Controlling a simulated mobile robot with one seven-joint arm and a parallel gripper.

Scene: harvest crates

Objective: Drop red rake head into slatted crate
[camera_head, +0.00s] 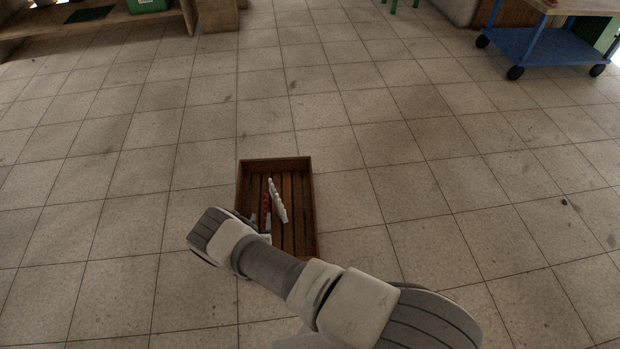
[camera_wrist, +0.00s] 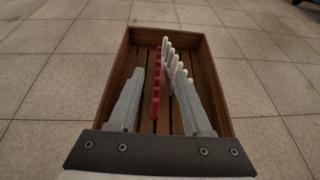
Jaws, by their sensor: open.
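The slatted crate (camera_head: 312,180) is a brown open wooden box on the tiled floor; its far rim also shows in the wrist view (camera_wrist: 147,31). The red rake head (camera_head: 265,203) is a narrow red toothed strip inside the crate's outline, left of centre. In the wrist view the red rake head (camera_wrist: 156,84) lies lengthwise between my fingers, with gaps on both sides. My gripper (camera_head: 261,222) is open over the crate, and both grey fingers show in the wrist view (camera_wrist: 159,72). I cannot tell whether the rake head rests on the slats.
A white toothed piece (camera_head: 278,201) is in the crate, just right of the red rake head; it also shows in the wrist view (camera_wrist: 171,58). A blue wheeled cart (camera_head: 545,47) stands at the back right. A wooden shelf (camera_head: 110,28) stands back left. Floor around the crate is clear.

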